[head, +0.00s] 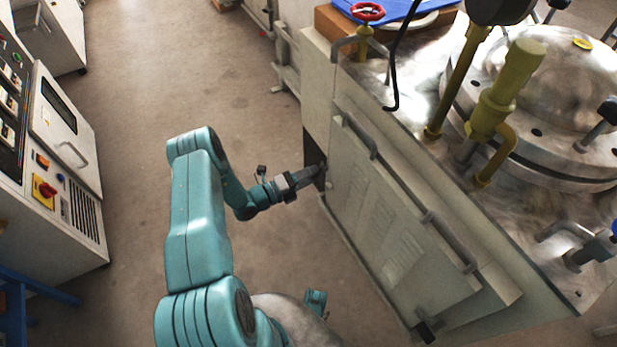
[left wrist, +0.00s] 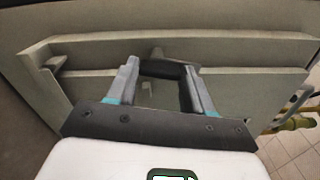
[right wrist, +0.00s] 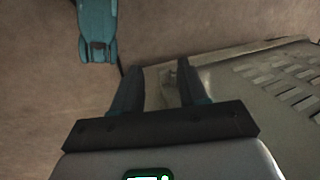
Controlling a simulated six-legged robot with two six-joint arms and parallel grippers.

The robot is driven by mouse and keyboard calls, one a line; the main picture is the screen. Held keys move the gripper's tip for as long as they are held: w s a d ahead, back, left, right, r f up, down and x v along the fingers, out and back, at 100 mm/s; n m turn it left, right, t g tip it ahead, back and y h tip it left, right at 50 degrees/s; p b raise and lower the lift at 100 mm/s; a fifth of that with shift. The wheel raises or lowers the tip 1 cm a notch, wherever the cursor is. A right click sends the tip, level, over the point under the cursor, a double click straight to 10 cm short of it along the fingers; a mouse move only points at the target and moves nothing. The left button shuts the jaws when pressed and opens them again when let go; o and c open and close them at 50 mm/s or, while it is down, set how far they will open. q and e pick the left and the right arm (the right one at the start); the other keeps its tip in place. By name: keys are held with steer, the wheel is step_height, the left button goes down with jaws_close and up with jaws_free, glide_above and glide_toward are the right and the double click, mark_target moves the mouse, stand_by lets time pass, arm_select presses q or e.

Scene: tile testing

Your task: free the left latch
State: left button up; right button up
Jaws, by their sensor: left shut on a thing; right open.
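The left latch (left wrist: 165,69) is a dark, rounded grip at the edge of the pale machine's side panel in the left wrist view. My left gripper (left wrist: 161,82) is shut on it, with one finger on each side. In the head view my left gripper (head: 316,174) reaches the left end of the slatted panel (head: 380,215) and mostly hides the latch. My right gripper (right wrist: 157,82) is open and empty in the right wrist view, over a corner of a slatted panel. A small fitting shows between its fingers; I cannot tell what it is.
A second black latch (head: 426,333) sits at the panel's lower right end. Grey handles (head: 448,240) run along the machine's upper edge. A control cabinet (head: 60,130) stands at the left.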

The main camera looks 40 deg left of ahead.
arm_select(q)
steer(key=shift+n, duration=1.1)
steer(key=o, duration=1)
steer(key=shift+o, duration=0.2)
steer(key=p+v, duration=0.2)
steer(key=v, duration=1.4)
steer(key=shift+s, duration=0.15)
